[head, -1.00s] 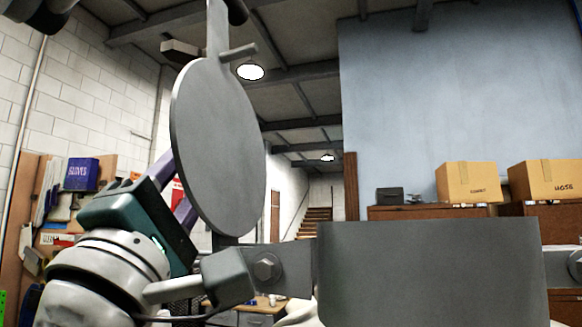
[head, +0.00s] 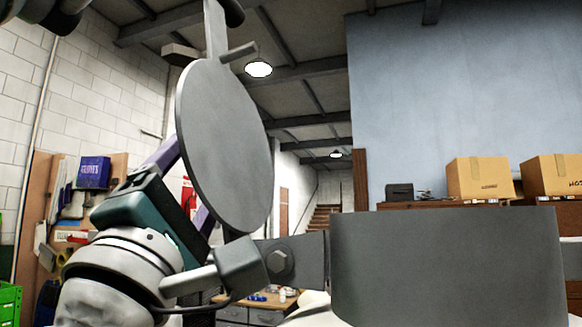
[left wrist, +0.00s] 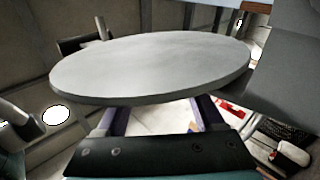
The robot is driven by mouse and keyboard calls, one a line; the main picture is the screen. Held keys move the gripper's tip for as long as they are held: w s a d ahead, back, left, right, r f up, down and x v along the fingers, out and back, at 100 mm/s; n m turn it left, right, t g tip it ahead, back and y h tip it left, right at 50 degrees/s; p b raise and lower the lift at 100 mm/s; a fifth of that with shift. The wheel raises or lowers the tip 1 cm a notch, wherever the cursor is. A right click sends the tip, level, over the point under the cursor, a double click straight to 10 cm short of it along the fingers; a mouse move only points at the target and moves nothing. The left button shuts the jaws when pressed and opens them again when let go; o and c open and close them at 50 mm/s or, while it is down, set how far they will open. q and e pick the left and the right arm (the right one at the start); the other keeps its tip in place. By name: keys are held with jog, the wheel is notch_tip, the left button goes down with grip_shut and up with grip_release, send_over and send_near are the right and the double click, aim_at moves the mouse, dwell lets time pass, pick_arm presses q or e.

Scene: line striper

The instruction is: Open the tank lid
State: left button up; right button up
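The tank (head: 447,265) is a dark grey cylinder at the lower right of the head view. Its lid (head: 225,145), a flat grey disc with a short peg and an arm at the top, stands raised and nearly upright, clear of the tank's top and to its left. In the left wrist view the lid (left wrist: 150,65) spans the picture in front of the fingers. My left gripper (head: 185,187), teal with purple fingers, is behind the lid's left side. In the left wrist view its fingers (left wrist: 163,115) are spread apart; the lid hides their tips, and contact cannot be told.
A grey bracket with a bolt (head: 280,262) sits between my left wrist and the tank. Cardboard boxes (head: 480,178) stand on a cabinet behind. A green crate (head: 10,303) is at the lower left. Stairs (head: 323,218) show far back.

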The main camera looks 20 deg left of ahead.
pick_arm(q)
jog(key=b+v, duration=0.6)
jog(key=v, duration=0.4)
dwell(0.5)
